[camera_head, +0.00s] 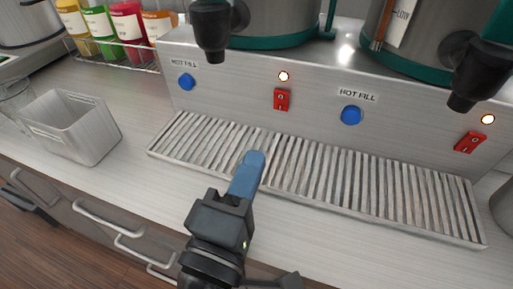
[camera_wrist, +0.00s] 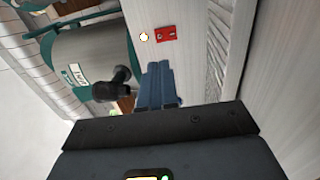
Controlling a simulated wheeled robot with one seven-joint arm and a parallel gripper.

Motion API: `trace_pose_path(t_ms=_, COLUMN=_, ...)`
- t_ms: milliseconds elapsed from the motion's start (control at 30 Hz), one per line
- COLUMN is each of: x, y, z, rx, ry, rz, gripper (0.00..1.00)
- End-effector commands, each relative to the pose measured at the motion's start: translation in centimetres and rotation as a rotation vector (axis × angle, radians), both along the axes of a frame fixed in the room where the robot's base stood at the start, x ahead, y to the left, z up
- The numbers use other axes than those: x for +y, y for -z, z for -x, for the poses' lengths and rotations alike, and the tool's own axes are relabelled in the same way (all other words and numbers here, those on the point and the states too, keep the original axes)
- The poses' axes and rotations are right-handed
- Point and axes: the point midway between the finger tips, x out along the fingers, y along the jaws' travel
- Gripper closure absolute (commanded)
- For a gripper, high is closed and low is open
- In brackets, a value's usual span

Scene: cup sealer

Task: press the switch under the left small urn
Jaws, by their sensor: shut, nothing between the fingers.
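The left small urn (camera_head: 265,22) is grey with a teal base and a black spigot (camera_head: 211,30). Below it, on the metal front panel, is a red rocker switch (camera_head: 282,99) with a lit indicator (camera_head: 284,76) above it. My gripper (camera_head: 255,160) has blue fingers, closed together and empty. It is over the drip grate, below and slightly left of that switch, apparently apart from it. In the wrist view my fingers (camera_wrist: 159,82) point at the panel. A red switch (camera_wrist: 166,33) and an urn with a spigot and tag (camera_wrist: 78,75) show there.
A second urn (camera_head: 432,40) stands at the right with its own red switch (camera_head: 469,142). Blue buttons (camera_head: 187,81) (camera_head: 351,115) sit on the panel. The slatted grate (camera_head: 340,185) lies in front. A grey bin (camera_head: 72,126) and a rack of colourful cups (camera_head: 125,25) are at left.

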Motion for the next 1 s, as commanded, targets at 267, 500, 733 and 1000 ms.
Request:
trace_pose_path(t_ms=267, x=-2.1, y=-1.0, z=-5.0, rx=0.000, ry=0.004, rz=0.000, gripper=1.00)
trace_pose_path(t_ms=500, x=-3.7, y=-1.5, z=-8.9, rx=0.000, ry=0.002, rz=0.000, gripper=1.00)
trace_pose_path(t_ms=733, x=-4.5, y=-1.6, z=-10.9, rx=0.001, ry=0.000, rz=0.000, gripper=1.00)
trace_pose_path(t_ms=1000, x=-4.6, y=-1.5, z=-11.2, rx=0.001, ry=0.000, rz=-0.001, gripper=1.00)
